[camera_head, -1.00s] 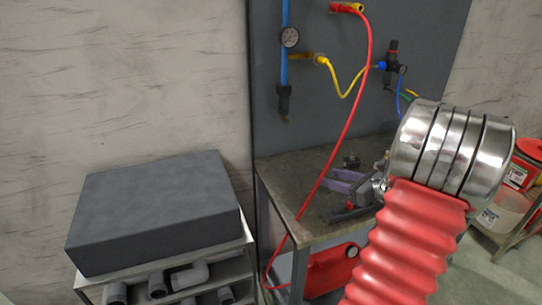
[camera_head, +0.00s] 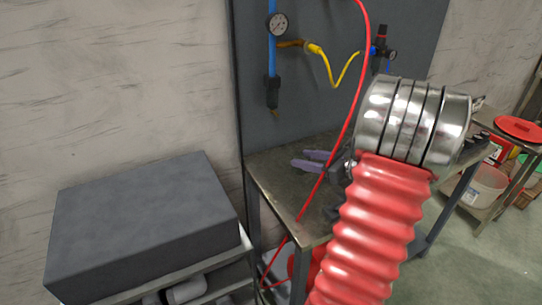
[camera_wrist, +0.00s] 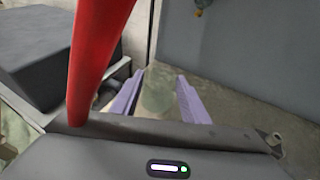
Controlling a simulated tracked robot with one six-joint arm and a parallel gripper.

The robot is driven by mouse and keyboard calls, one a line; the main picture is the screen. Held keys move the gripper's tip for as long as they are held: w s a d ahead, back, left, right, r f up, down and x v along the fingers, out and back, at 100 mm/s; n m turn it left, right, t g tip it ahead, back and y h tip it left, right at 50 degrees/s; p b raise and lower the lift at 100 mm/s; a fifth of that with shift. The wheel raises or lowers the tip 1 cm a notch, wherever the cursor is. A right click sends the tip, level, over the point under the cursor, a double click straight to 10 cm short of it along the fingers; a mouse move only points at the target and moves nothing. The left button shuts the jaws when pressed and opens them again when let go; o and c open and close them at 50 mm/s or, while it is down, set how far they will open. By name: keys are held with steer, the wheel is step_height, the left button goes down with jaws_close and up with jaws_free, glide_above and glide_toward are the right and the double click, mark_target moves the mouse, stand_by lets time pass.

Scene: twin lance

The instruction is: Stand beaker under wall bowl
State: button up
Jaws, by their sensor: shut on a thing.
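My gripper (camera_head: 312,160) has two purple fingers pointing left over the workbench in the head view. In the wrist view my gripper (camera_wrist: 160,77) is shut on a see-through, greenish beaker (camera_wrist: 157,99) between the fingers. The beaker is faint and cannot be made out in the head view. A blue pipe on the wall panel ends in a black bowl-like fitting (camera_head: 272,92) with a brass tip, above and left of my gripper. The brass tip (camera_wrist: 200,10) also shows at the top of the wrist view. I cannot tell the beaker's height above the bench.
A red hose (camera_head: 345,140) hangs in front of my gripper and crosses the left of the wrist view. The workbench (camera_head: 270,175) has bare room at its left end. A dark block (camera_head: 140,225) sits on a shelf at left. A gauge (camera_head: 277,25) is on the pipe.

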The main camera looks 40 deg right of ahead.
steer(key=w+d+f, duration=0.1)
steer(key=w+d, duration=0.1)
steer(key=w, duration=0.4)
steer(key=w+d+f, duration=0.1)
steer(key=w+d, duration=0.1)
steer(key=w, duration=0.4)
steer(key=w+d+f, duration=0.1)
steer(key=w+d, duration=0.1)
steer(key=w, duration=0.4)
steer(key=shift+w, duration=0.35)
step_height(320, 180, down, 4)
steer(key=shift+r, duration=0.2)
steer(key=shift+w+f, duration=0.2)
steer(key=o, duration=1.1)
steer(key=shift+f, duration=0.1)
steer(key=shift+o, duration=0.2)
